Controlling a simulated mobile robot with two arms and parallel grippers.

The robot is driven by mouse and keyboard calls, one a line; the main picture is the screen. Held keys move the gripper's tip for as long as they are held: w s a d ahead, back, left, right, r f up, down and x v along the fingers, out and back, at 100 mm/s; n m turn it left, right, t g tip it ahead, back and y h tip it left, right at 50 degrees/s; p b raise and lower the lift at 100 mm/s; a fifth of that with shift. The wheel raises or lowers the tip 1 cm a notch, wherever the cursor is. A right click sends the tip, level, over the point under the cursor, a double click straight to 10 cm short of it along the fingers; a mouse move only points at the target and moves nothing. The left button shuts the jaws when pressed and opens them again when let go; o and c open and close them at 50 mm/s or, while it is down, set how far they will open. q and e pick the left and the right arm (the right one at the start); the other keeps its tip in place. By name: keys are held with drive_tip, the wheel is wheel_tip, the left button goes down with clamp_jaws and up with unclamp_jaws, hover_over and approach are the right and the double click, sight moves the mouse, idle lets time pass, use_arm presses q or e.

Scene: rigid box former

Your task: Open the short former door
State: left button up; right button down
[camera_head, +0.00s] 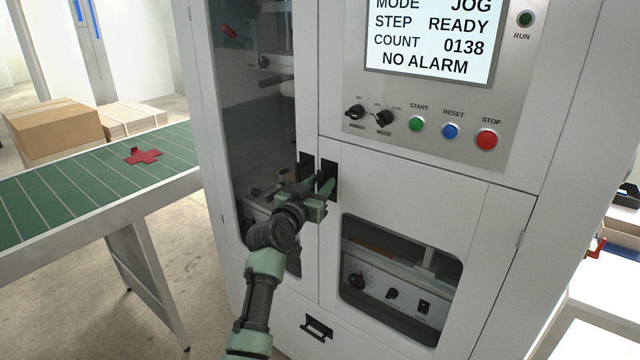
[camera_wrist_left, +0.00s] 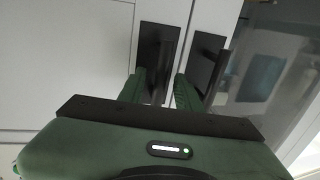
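The short door (camera_head: 400,205) is the low white door with a small window, under the control panel; it looks shut. Its dark handle (camera_head: 328,178) is at its upper left corner. My left gripper (camera_head: 324,190) is at this handle. In the left wrist view the fingers (camera_wrist_left: 168,85) reach to either side of the dark handle (camera_wrist_left: 160,45). I cannot tell whether they press on it. The fingers and palm hide part of the handle. My right gripper is not in view.
The tall glazed door (camera_head: 262,110) is just left, with its own dark handle (camera_head: 306,163) close to my gripper. A control panel (camera_head: 430,120) with buttons is above. A green conveyor (camera_head: 80,185) stands at the left. A lower dark pull (camera_head: 318,327) is below.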

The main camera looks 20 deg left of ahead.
use_arm(q)
clamp_jaws()
idle(1.4)
